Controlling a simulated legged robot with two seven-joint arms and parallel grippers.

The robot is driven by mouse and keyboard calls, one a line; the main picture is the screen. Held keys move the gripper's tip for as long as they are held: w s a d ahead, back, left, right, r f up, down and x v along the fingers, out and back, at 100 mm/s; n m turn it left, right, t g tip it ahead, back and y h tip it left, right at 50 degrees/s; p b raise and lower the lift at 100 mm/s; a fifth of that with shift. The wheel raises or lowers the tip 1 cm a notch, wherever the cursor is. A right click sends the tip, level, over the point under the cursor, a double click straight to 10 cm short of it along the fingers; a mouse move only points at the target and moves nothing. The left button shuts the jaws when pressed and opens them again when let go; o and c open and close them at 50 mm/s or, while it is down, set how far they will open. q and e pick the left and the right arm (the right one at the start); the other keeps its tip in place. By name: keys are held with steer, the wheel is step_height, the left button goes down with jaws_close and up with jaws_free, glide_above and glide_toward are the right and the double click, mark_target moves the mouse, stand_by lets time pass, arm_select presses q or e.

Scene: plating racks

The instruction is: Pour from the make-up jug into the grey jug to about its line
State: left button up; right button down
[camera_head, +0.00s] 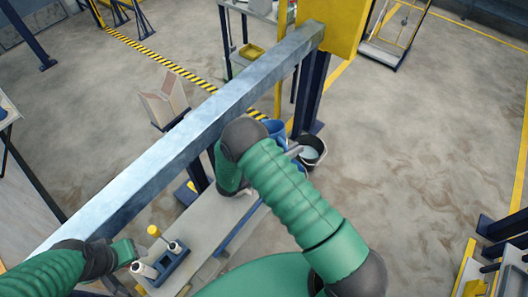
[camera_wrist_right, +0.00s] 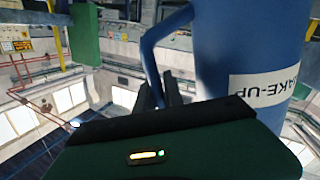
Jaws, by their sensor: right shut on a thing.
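The make-up jug (camera_wrist_right: 240,45) is blue with a white MAKE-UP label (camera_wrist_right: 268,87), which reads upside down in the right wrist view. My right gripper (camera_wrist_right: 158,92) is shut on its handle (camera_wrist_right: 152,55). In the head view a little of the blue jug (camera_head: 274,127) shows beyond my right wrist, and my arm hides the gripper's fingers. I cannot tell its tilt or whether liquid leaves it. I cannot clearly make out the grey jug. My left gripper (camera_head: 124,252) is low at the left by the bench; its fingers cannot be made out.
A dark round bucket (camera_head: 312,149) with pale liquid stands right of the blue jug. A long grey beam (camera_head: 190,135) crosses above the bench (camera_head: 208,232). A blue holder (camera_head: 172,264) with white bottles sits near my left gripper. Open floor lies to the right.

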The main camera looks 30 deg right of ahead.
steer(key=shift+r+m, duration=0.3)
steer(key=shift+m, duration=0.1)
steer(key=shift+r, duration=0.3)
